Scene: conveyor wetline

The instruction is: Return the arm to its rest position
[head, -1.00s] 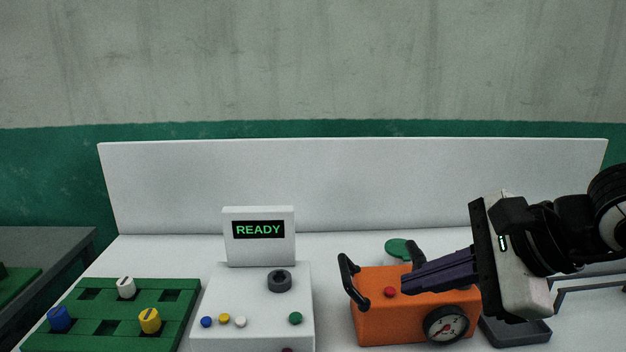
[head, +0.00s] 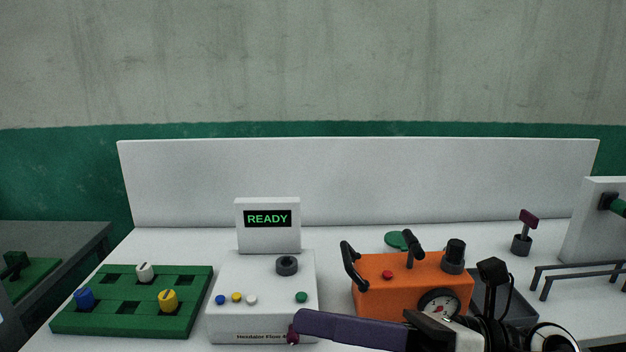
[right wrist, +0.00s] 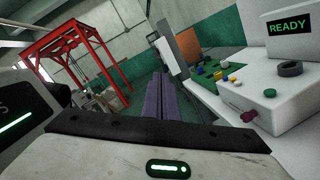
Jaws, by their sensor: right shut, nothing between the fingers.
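My right gripper (head: 300,324) is low at the front of the bench in the head view, its purple fingers pointing left. The fingers are together and hold nothing. They pass in front of the lower edge of the white console (head: 262,290), whose screen (head: 267,219) reads READY. In the right wrist view the closed fingers (right wrist: 158,98) point away, left of the console (right wrist: 285,112). Whether they touch the console cannot be told. My left gripper is not in view.
A green board (head: 130,322) with blue, white and yellow plugs lies left of the console. An orange box (head: 372,297) with black handles and a gauge stands right. Grey rails (head: 580,271) are farther right. In the wrist view a red frame (right wrist: 75,50) stands away from the bench.

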